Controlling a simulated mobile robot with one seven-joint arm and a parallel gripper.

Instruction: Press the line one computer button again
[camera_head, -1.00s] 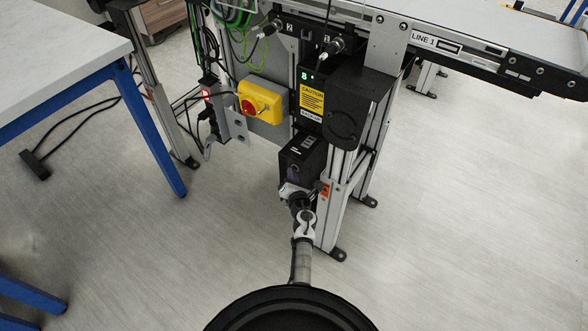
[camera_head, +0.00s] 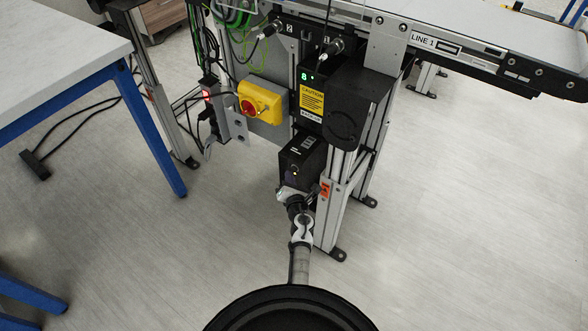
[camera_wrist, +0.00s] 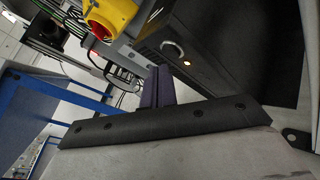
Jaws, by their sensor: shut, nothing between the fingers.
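The line one computer (camera_head: 308,160) is a black box low on the conveyor frame, under the LINE 1 belt. A small yellowish light (camera_head: 295,171) shows on its front in the head view. In the head view my gripper (camera_head: 289,184) is partly hidden by my wrist.
A yellow switch box with a red knob (camera_head: 261,103) is mounted left of the computer. A black unit with a caution label (camera_head: 312,100) sits above it. A metal conveyor leg (camera_head: 329,212) stands close to the right of my arm. A blue-legged table (camera_head: 60,65) is at left.

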